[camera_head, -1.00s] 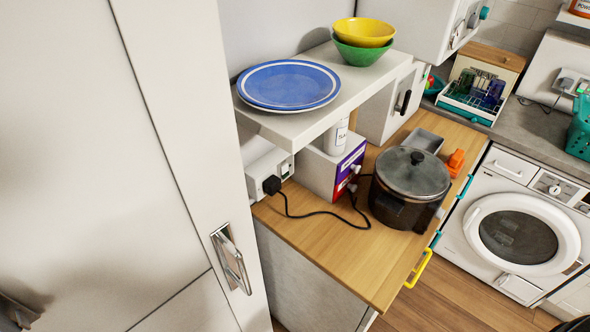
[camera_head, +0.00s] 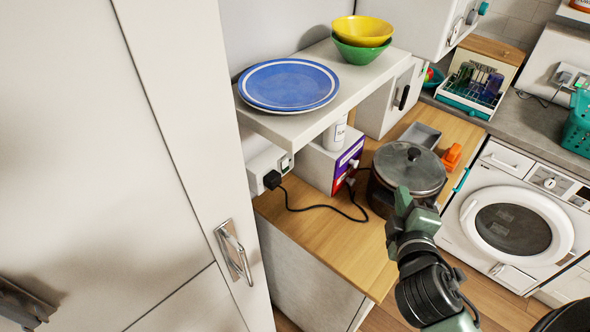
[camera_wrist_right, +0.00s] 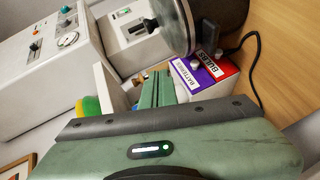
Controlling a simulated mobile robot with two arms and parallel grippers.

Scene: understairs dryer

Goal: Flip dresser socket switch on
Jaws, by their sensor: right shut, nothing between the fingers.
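The white socket (camera_head: 264,168) sits on the wall at the back left of the wooden dresser top (camera_head: 335,245), below the shelf. A black plug (camera_head: 272,180) is in it. A small switch (camera_head: 286,163) shows at its right end; I cannot tell whether it is on or off. My right gripper (camera_head: 403,194), green and dark, is in front of the pot, to the right of the socket and well apart from it. It is shut and empty; its green fingers (camera_wrist_right: 157,89) also show in the right wrist view. The socket is not seen there. My left gripper is not in view.
A lidded pot (camera_head: 409,168) stands on the dresser. A black cord (camera_head: 325,207) runs between plug and pot. A labelled box (camera_head: 346,163) stands beside the socket. The shelf (camera_head: 300,125) overhangs it, carrying a blue plate (camera_head: 289,84) and bowls. A tall cupboard (camera_head: 190,150) borders the left.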

